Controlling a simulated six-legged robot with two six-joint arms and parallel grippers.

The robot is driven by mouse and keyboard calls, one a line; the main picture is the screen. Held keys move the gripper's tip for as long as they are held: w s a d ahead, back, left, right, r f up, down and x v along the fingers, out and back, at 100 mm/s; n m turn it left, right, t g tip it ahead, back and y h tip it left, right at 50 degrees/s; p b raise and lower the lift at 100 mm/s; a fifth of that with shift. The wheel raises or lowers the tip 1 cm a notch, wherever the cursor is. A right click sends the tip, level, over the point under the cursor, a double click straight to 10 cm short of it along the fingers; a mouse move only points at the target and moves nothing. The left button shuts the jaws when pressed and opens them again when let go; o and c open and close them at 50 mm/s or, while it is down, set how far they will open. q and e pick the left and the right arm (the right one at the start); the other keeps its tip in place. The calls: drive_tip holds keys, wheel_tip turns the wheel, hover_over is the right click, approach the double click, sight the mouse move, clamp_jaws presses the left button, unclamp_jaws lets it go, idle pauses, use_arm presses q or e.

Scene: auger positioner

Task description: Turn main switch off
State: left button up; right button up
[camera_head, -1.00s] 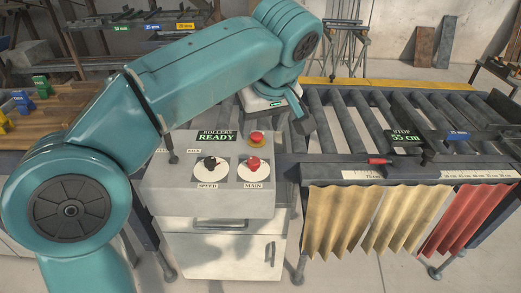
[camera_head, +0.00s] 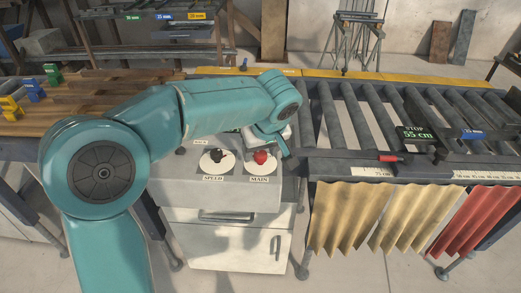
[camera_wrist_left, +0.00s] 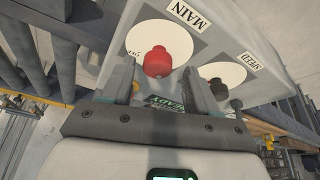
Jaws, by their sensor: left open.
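The main switch is a red knob (camera_head: 261,157) on a white round plate, above the label MAIN on the grey control box (camera_head: 225,195). In the left wrist view the red knob (camera_wrist_left: 158,62) shows just beyond and between the fingers of my left gripper (camera_wrist_left: 165,82). The fingers are open, with nothing held. In the head view my left gripper (camera_head: 272,148) hangs over the back of the panel, close behind the knob; its fingertips are largely hidden. Whether a finger touches the knob cannot be told. My right gripper is not in view.
A black speed knob (camera_head: 216,156) sits just left of the red knob; it also shows in the left wrist view (camera_wrist_left: 218,88). The roller conveyor (camera_head: 360,130) lies to the right, with a stop reading 55 cm (camera_head: 415,133). A wooden table with coloured blocks stands at left.

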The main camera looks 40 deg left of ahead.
use_arm(q)
drive_tip(key=shift+w+f, duration=0.35)
drive_tip(key=shift+f, duration=0.1)
drive_tip(key=shift+s+a+r, duration=0.1)
drive_tip(key=shift+s, duration=0.15)
drive_tip(key=shift+c, duration=1.2)
drive_tip(key=shift+w, duration=0.15)
drive_tip(key=c, duration=0.8)
drive_tip(key=shift+o, duration=0.2)
